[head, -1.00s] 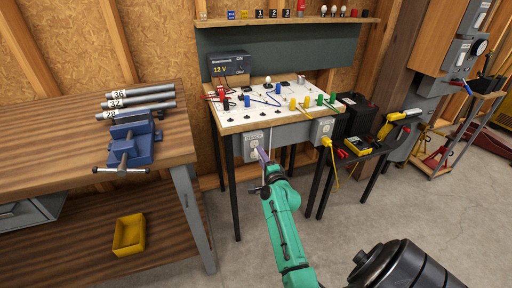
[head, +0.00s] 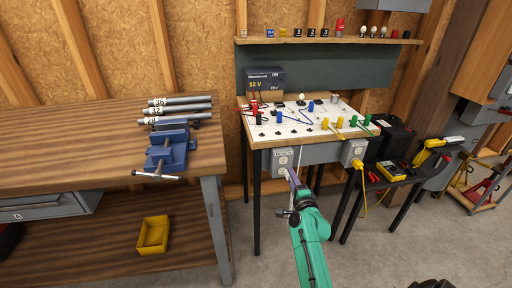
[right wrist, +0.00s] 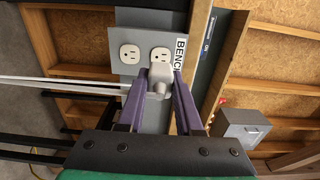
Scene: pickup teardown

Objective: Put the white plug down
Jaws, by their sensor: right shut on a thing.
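My right gripper (head: 291,174), with purple fingers, reaches up to the bench's left outlet plate (head: 283,158). In the right wrist view its fingers (right wrist: 158,88) are shut on the white plug (right wrist: 160,73). The plug is in front of the grey outlet plate (right wrist: 126,38), by the socket nearer the "BENCH" label. I cannot tell whether it touches the socket. A white cord (right wrist: 70,86) runs off to the left in that view. In the head view the plug is too small and hidden to make out. My left gripper is not in view.
The circuit board (head: 300,122) with colored plugs covers the bench top. A second outlet (head: 354,151) with a yellow cord is to the right. A wooden workbench (head: 110,130) with a blue vise (head: 168,148) stands left. A low black table (head: 402,178) stands right.

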